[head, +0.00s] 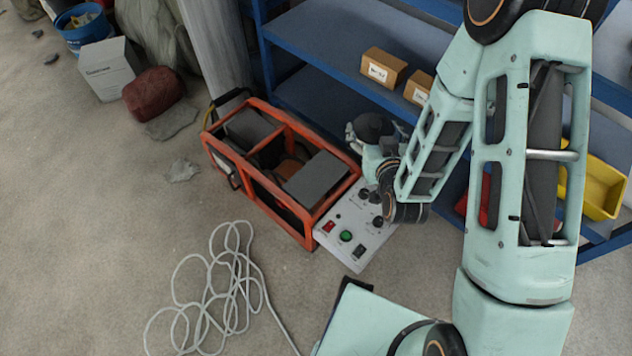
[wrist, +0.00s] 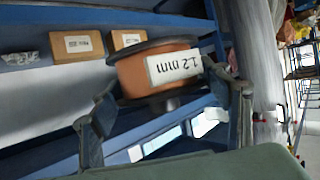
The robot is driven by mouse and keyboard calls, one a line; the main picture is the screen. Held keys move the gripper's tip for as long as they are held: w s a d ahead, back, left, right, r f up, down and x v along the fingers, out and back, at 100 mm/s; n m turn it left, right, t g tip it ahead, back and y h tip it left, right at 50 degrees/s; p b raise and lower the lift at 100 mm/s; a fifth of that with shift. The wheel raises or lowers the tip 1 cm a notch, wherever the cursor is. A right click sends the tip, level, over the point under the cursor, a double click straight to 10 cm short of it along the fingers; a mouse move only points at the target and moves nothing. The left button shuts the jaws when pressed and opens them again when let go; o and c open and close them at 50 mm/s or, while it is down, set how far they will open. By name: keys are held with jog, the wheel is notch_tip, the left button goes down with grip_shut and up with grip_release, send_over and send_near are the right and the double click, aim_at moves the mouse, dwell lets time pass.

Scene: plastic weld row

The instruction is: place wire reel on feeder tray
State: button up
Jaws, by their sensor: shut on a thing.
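The wire reel (wrist: 158,72) has dark flanges, copper-coloured winding and a white "1.2 mm" label, upside down in the wrist view. It sits between the two fingers of my gripper (wrist: 165,92), which is shut on it. In the head view, my gripper (head: 378,148) is in front of the blue shelf, right of the orange-framed machine, and the dark round end of the reel (head: 370,126) shows at it. The reel is held in the air. The feeder tray cannot be told for sure; the machine (head: 262,192) has flat grey plates on top.
A white control panel (head: 352,238) with knobs and buttons juts from the machine. Small cardboard boxes (head: 383,67) stand on the blue shelf (head: 330,40). A yellow bin (head: 603,190) is low at right. Loose white cable (head: 225,285) lies on the floor.

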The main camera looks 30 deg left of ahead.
jog(key=s+a+f+n+g+y+b, duration=0.1)
jog(key=s+a+f+b, duration=0.3)
jog(key=f, duration=0.3)
jog(key=s+a+f+n+y+b, duration=0.1)
jog(key=s+f+b, duration=0.3)
jog(key=s+f, duration=0.3)
jog(key=f+b+x, duration=0.1)
jog(key=b+x, duration=0.1)
jog(key=x, duration=0.3)
jog(key=s+f+b+x, duration=0.1)
jog(key=b+x, duration=0.2)
jog(key=x, duration=0.2)
jog(key=f+b+x, duration=0.1)
jog(key=b+x, duration=0.1)
jog(key=x, duration=0.3)
jog(key=shift+s+a+f+b, duration=0.15)
jog(key=shift+a+b, duration=0.15)
jog(key=shift+a, duration=0.05)
jog(key=shift+a+f, duration=0.15)
jog(key=shift+f, duration=0.15)
jog(key=shift+w+f+b, duration=0.1)
jog(key=shift+f+b, duration=0.25)
jog(key=shift+f, duration=0.4)
jog(key=shift+w+f+b, duration=0.15)
jog(key=shift+f+b, duration=0.15)
jog(key=shift+f, duration=0.5)
jog(key=shift+f, duration=0.1)
